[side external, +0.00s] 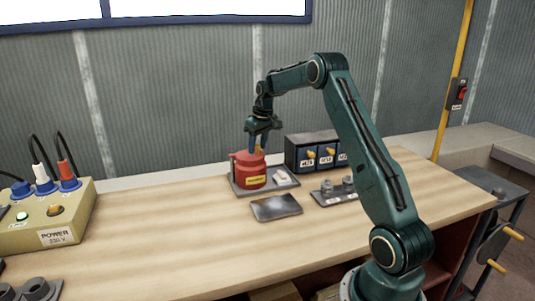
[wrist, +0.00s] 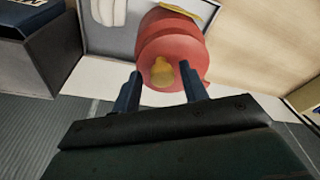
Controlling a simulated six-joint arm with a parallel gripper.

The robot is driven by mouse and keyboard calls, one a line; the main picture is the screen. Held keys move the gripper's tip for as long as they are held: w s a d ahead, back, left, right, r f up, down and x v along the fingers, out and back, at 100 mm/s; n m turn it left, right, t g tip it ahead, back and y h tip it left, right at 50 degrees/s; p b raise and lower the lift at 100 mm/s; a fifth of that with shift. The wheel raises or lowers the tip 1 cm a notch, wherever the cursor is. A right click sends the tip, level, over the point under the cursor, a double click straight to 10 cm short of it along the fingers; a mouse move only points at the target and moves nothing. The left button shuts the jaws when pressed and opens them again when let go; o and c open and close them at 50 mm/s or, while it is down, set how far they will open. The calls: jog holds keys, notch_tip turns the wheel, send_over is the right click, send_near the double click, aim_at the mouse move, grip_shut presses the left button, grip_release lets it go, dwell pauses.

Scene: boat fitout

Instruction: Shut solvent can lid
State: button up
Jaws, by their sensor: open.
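The solvent can (side external: 250,171) is red with a yellow label and stands upright on a dark grey tray (side external: 290,182) on the workbench. In the wrist view the red can (wrist: 170,45) is close ahead, with a yellow knob-like part (wrist: 162,72) between my fingers. My gripper (side external: 262,150) points down at the top of the can; it also shows in the wrist view (wrist: 160,90). Its two fingers are apart, one on each side of the yellow part. I cannot tell whether they touch it. How far the lid is open is not clear.
A dark box with yellow knobs (side external: 312,152) stands just behind and right of the can. A flat grey plate (side external: 276,208) lies in front. A small rack (side external: 338,191) is to the right. A power box (side external: 50,222) stands at left.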

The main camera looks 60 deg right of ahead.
jog(key=shift+d+r, duration=0.1)
jog(key=shift+r, duration=3.25)
jog(key=shift+a+r, duration=0.2)
jog(key=shift+a, duration=0.1)
jog(key=s+a+r+t, duration=0.1)
jog(key=s+a+r, duration=0.25)
jog(key=a, duration=0.45)
jog(key=s+a+r+n, duration=0.1)
jog(key=s+a+r, duration=0.25)
jog(key=a, duration=0.45)
jog(key=s+a+r+t, duration=0.15)
jog(key=a+r, duration=0.25)
jog(key=a, duration=0.4)
jog(key=s+a+f+n, duration=0.1)
jog(key=s+a+f, duration=0.2)
jog(key=s+a, duration=0.3)
jog(key=s+a+f+n, duration=0.1)
jog(key=s+a+f, duration=0.2)
jog(key=s, duration=1.2)
jog(key=shift+a+t+y, duration=0.3)
jog(key=shift+a+t, duration=0.15)
jog(key=shift+a, duration=1.2)
